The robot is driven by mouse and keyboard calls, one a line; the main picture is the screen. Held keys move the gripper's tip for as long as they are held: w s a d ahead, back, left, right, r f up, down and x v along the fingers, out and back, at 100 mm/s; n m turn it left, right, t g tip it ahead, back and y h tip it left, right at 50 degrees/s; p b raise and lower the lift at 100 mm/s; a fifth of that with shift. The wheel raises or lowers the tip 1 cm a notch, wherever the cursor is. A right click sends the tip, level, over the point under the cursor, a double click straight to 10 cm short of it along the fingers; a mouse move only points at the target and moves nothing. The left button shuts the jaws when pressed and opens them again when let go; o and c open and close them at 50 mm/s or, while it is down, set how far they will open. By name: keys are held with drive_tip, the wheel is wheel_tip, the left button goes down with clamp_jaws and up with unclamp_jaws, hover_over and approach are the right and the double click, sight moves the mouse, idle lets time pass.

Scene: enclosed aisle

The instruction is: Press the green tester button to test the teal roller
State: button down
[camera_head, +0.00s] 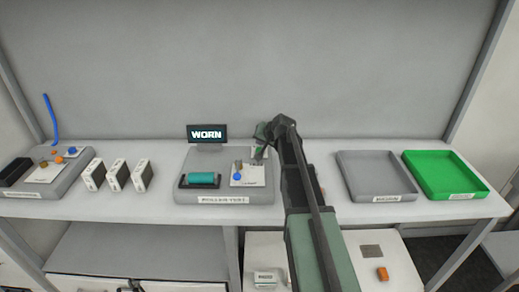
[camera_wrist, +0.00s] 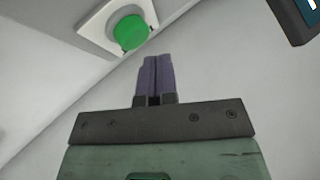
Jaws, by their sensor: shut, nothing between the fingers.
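The teal roller (camera_head: 203,180) lies in the dark cradle of the grey roller tester (camera_head: 215,197). The tester's display (camera_head: 207,133) reads "WORN". In the wrist view the round green button (camera_wrist: 130,32) sits on a pale square plate, just beyond and left of my fingertips. My gripper (camera_wrist: 157,60) is shut and empty, its two purple-grey fingers side by side. The fingertips appear close to the button but apart from it in the picture. In the head view my gripper (camera_head: 262,152) is over the tester's right side, and my arm hides part of that area.
Left of the tester stand several white boxes (camera_head: 117,175) and a grey station (camera_head: 45,172) with a blue cable. A grey tray (camera_head: 376,196) and a green tray (camera_head: 446,192) are on the right.

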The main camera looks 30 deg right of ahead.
drive_tip(key=shift+r+p, duration=2.45)
drive_tip(key=shift+r, duration=0.1)
drive_tip(key=shift+f, duration=0.1)
drive_tip(key=s+a+f+g, duration=0.1)
drive_tip(key=s, duration=0.2)
drive_tip(key=s+a+f+n+g, duration=0.1)
drive_tip(key=s+a, duration=0.1)
drive_tip(key=s, duration=0.2)
drive_tip(key=s+a+f+n+g, duration=0.1)
drive_tip(key=s+a+g, duration=0.1)
drive_tip(key=s, duration=0.2)
drive_tip(key=shift+a+f, duration=0.25)
drive_tip(key=shift+f, duration=0.05)
drive_tip(key=s+a+f+n+g+h+b, duration=0.1)
drive_tip(key=s+a+n+g, duration=0.4)
drive_tip(key=s+a, duration=1.2)
wheel_tip(320, 180, down, 2)
drive_tip(key=shift+s+f+h+b, duration=0.15)
drive_tip(key=shift+s+h+b, duration=0.25)
drive_tip(key=shift+s, duration=0.7)
drive_tip(key=shift+d, duration=0.15)
